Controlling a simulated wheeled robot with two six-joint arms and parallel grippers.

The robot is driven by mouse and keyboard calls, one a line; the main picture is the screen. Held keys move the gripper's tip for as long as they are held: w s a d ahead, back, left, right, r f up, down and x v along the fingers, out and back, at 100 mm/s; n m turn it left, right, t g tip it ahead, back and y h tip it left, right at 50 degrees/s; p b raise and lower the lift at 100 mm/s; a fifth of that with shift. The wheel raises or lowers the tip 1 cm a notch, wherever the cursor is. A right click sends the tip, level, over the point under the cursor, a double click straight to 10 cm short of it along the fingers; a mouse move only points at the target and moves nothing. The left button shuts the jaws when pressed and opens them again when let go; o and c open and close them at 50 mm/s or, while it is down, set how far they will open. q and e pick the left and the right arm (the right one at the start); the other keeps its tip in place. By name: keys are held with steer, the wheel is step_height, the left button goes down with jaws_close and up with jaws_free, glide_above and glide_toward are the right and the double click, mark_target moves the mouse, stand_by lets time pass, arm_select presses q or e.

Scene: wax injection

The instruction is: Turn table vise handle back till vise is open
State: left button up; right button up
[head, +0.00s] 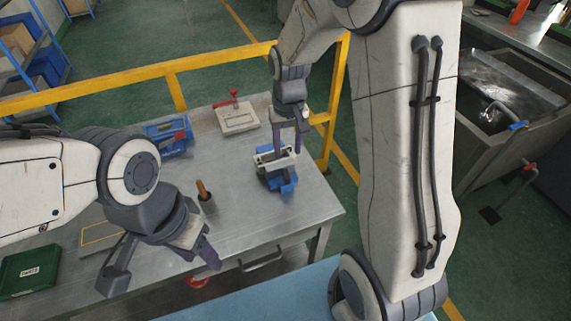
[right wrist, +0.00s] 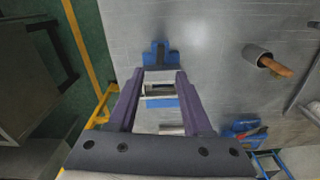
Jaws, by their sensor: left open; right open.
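The table vise (head: 284,184), blue with pale grey jaws, stands near the right end of the steel table. In the right wrist view the vise (right wrist: 157,52) shows ahead and between my fingers. My right gripper (head: 290,145) is open, pointing down at the vise's top; its two purple fingers (right wrist: 158,85) straddle the jaw part in that view. I cannot tell whether they touch it. The handle is not clear; a small grey cylinder (right wrist: 172,130) shows low between the fingers. My left gripper (head: 160,268) is open and empty at the table's front left, away from the vise.
A cup with a brown-handled tool (head: 206,203) stands left of the vise. A white plate with a red clamp (head: 238,118) and a blue device (head: 170,140) lie farther back. A green tray (head: 28,272) is at left. A yellow rail (head: 130,78) runs behind the table.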

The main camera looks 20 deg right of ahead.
mark_target(286, 174)
steer(key=f, duration=0.3)
steer(key=f+p, duration=0.1)
steer(key=f, duration=0.3)
steer(key=w+f, duration=0.1)
steer(key=f, duration=0.2)
steer(key=shift+f, duration=0.35)
jaws_close()
